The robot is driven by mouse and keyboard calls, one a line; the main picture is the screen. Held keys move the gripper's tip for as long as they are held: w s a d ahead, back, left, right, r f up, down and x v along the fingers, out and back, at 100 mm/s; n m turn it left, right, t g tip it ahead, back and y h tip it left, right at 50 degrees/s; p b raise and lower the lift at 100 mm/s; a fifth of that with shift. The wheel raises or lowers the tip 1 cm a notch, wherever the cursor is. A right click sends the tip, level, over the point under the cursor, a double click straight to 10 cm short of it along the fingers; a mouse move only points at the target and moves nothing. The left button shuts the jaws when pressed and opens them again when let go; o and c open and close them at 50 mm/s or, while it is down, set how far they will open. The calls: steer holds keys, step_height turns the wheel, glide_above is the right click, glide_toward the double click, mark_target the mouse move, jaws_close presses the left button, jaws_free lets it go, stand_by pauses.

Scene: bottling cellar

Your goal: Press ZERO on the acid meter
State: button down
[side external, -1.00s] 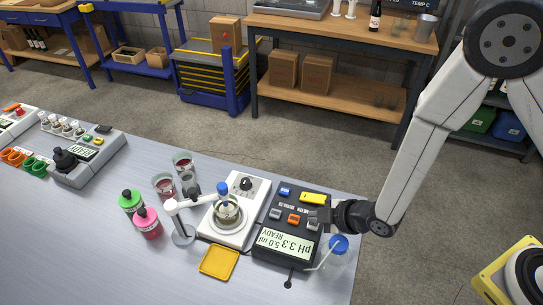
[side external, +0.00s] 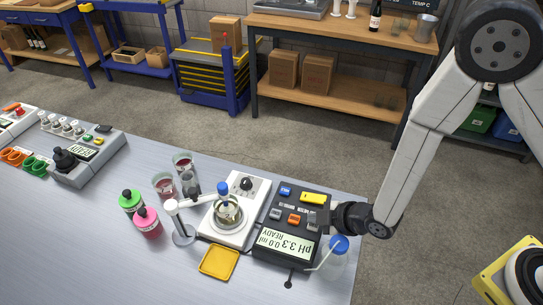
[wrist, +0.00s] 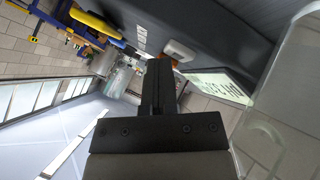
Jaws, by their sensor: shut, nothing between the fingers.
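The acid meter (side external: 262,245) is a dark box at the right end of the bench. Its upside-down display (side external: 285,244) reads pH 3.3, 0.0 ml, READY. It carries a blue button (side external: 285,191), a yellow button (side external: 313,198), an orange button (side external: 294,219) and grey ones; I cannot read which is ZERO. My gripper (side external: 318,216) is shut and empty, low over the meter's right side. In the wrist view its fingers (wrist: 160,72) are beside a pale button (wrist: 179,50), with the display (wrist: 222,87) to the right. I cannot tell whether they touch a button.
A clear vessel with a blue cap (side external: 338,244) and a tube stands close by the meter's front right. Left of the meter are a white stirrer (side external: 213,228) with a flask, and a yellow tray (side external: 218,262). Pink and green bottles (side external: 147,222) stand farther left.

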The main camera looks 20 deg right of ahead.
mark_target(319, 230)
steer(key=shift+s+f, duration=0.3)
steer(key=shift+s, duration=0.35)
steer(key=shift+s+r, duration=0.1)
steer(key=shift+r, duration=0.25)
steer(key=shift+s+d+r, duration=0.15)
steer(key=shift+s+r, duration=0.1)
steer(key=shift+r, duration=0.3)
steer(key=shift+w+r, duration=0.2)
steer(key=shift+r, duration=2.35)
